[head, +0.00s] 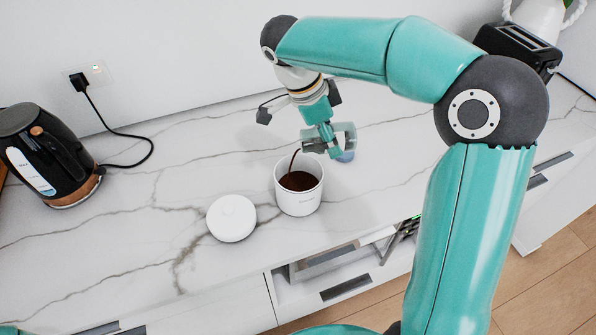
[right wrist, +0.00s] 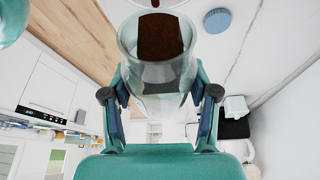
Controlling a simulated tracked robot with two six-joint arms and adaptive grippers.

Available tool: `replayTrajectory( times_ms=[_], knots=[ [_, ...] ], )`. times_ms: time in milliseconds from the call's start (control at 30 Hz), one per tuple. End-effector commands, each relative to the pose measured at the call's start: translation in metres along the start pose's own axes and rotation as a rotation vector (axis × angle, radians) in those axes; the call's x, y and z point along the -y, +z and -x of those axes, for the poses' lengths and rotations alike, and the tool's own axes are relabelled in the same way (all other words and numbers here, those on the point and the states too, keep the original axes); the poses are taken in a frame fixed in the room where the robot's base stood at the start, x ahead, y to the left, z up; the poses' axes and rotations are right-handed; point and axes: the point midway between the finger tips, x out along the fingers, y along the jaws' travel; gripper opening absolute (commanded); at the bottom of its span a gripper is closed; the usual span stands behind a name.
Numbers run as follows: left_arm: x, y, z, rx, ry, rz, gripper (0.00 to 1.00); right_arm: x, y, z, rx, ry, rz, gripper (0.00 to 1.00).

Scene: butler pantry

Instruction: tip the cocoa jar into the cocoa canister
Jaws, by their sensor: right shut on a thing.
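The white cocoa canister (head: 299,202) stands upright and open on the marble counter, with dark brown cocoa inside. My right gripper (head: 330,140) is above and just right of its mouth. In the right wrist view, the gripper (right wrist: 160,95) is shut on the clear glass cocoa jar (right wrist: 155,72), its fingers on both sides. The jar is tipped, and dark brown cocoa (right wrist: 160,38) shows at its far end. A thin brown stream (head: 294,160) runs down into the canister. In the head view the jar is mostly hidden by the gripper. My left gripper is out of view.
A round white lid (head: 231,217) lies left of the canister. A small blue lid (head: 345,156) lies behind the gripper and also shows in the right wrist view (right wrist: 217,20). A black kettle (head: 45,155) stands far left, a black toaster (head: 517,46) at the back right.

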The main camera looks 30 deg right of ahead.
Motion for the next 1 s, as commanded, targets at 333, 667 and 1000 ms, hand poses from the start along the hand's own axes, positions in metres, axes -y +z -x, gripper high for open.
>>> replayTrajectory(
  times_ms=[333,667,1000],
  knots=[
    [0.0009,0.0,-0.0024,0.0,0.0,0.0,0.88,0.0001,0.0001,0.0013,-0.023,0.0,0.0,0.12],
    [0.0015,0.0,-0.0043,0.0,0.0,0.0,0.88,0.0,-0.0002,0.003,-0.045,0.0,-0.001,0.12],
    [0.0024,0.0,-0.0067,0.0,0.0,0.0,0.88,0.0001,0.0004,0.0044,-0.068,0.0,0.0,0.12]
  ],
)
